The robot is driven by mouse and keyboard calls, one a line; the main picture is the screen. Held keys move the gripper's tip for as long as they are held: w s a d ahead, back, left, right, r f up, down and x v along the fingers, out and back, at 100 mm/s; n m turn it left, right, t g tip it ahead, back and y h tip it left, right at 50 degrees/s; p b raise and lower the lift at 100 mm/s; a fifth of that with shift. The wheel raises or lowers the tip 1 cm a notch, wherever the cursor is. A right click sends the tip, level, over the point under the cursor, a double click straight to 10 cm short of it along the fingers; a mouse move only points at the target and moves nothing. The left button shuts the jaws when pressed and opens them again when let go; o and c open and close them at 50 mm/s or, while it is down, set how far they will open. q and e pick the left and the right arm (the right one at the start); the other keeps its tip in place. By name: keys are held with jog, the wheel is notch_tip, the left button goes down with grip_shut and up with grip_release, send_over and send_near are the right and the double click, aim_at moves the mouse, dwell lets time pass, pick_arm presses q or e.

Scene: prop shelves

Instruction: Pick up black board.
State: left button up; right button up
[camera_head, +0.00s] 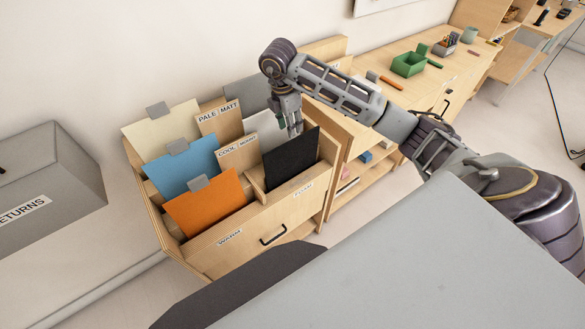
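The black board (291,160) stands tilted in the right front compartment of a wooden file box. Its lower part is hidden inside the box. My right gripper (292,130) points down at the middle of the board's top edge, with its fingertips at or just behind that edge. I cannot tell whether it touches the board or whether its fingers are open or shut. No grey tab shows on this board; the gripper covers that spot. My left gripper is not in view.
Orange (205,208), blue (183,168) and cream (160,130) boards with grey tabs stand left in the box, beside labelled wooden dividers. A grey returns bin (50,175) is far left. A wooden shelf unit with a green tray (408,65) extends right, behind my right arm.

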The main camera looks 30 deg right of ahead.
send_over(294, 149)
jog(key=f, duration=0.6)
jog(key=shift+a+f+p, duration=0.15)
jog(key=shift+a+p, duration=0.15)
jog(key=shift+d+f, duration=0.15)
jog(key=shift+f, duration=0.65)
jog(key=shift+f, duration=0.1)
jog(key=shift+w+f+p, duration=0.1)
jog(key=shift+f+p, duration=0.25)
jog(key=shift+f, duration=0.25)
jog(key=shift+w+d+f+p, duration=0.1)
jog(key=shift+d+f+p, duration=0.05)
jog(key=shift+f, duration=0.8)
jog(key=shift+w+d+f+p, duration=0.1)
jog(key=shift+f+p, duration=0.05)
jog(key=shift+f, duration=0.8)
grip_shut()
